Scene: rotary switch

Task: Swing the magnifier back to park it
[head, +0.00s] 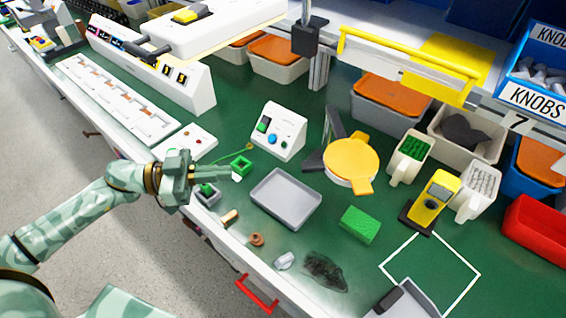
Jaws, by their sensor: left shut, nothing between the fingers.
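A round yellow head with a short tab (351,160), which looks like the magnifier, sits at the middle of the green bench. A dark angled arm (331,128) stands right behind its left side. I cannot tell whether a lens lies under the yellow top. My left gripper (236,175) is shut and empty, well to the left of the magnifier and apart from it. Its fingertips are close to a small green square block (241,163); I cannot tell if they touch. My right gripper is not in view.
A grey tray (287,199) and a white sloped control box (278,131) lie between my left gripper and the magnifier. A green block (359,224), a yellow meter (430,203) and cups stand to the right. Orange-lidded bins (391,98) line the back.

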